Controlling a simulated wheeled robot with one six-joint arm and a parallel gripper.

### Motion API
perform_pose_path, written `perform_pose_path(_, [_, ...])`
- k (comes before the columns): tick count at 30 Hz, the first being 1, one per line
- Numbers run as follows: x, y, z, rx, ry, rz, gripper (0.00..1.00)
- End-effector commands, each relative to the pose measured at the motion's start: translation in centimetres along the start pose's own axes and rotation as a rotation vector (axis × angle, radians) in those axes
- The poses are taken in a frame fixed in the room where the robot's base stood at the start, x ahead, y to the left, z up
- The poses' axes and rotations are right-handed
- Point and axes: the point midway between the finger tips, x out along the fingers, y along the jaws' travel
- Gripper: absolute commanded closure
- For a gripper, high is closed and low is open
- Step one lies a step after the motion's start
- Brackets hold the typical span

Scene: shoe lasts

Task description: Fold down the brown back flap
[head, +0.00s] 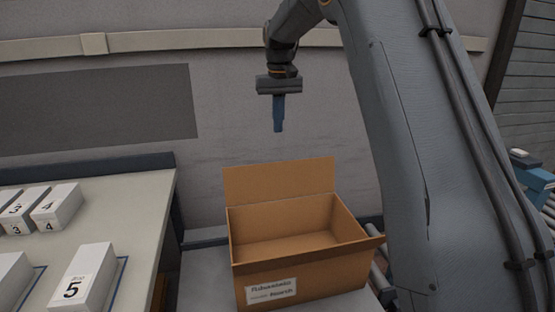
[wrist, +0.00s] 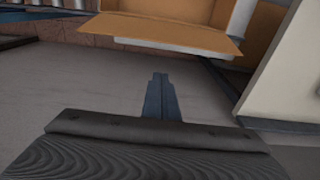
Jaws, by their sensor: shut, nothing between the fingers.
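The brown back flap (head: 280,182) stands upright along the far edge of an open cardboard box (head: 310,268). The box looks empty inside, and its front carries a white label. In the wrist view the flap (wrist: 180,34) shows near the top with part of the box (wrist: 190,10) beyond it. My gripper (head: 279,130) hangs pointing down, above and behind the flap, apart from it. Its blue fingers are together with nothing between them. In the wrist view my gripper (wrist: 158,76) shows shut, with a gap to the flap.
A pale table (head: 140,205) on the left holds several white numbered boxes (head: 82,280). A wall (head: 215,150) with a pale rail (head: 150,40) is behind. Rollers (head: 380,275) show right of the box. The space above the box is clear.

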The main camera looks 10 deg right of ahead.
Motion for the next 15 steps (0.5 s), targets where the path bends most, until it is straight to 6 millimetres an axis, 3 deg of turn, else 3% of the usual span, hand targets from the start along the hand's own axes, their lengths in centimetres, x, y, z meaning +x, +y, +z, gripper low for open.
perform_pose_path(8, [2.2,0.0,-0.1,0.0,-0.003,0.0,1.0])
perform_pose_path(15, [6.5,0.0,0.0,0.0,-0.004,0.0,1.0])
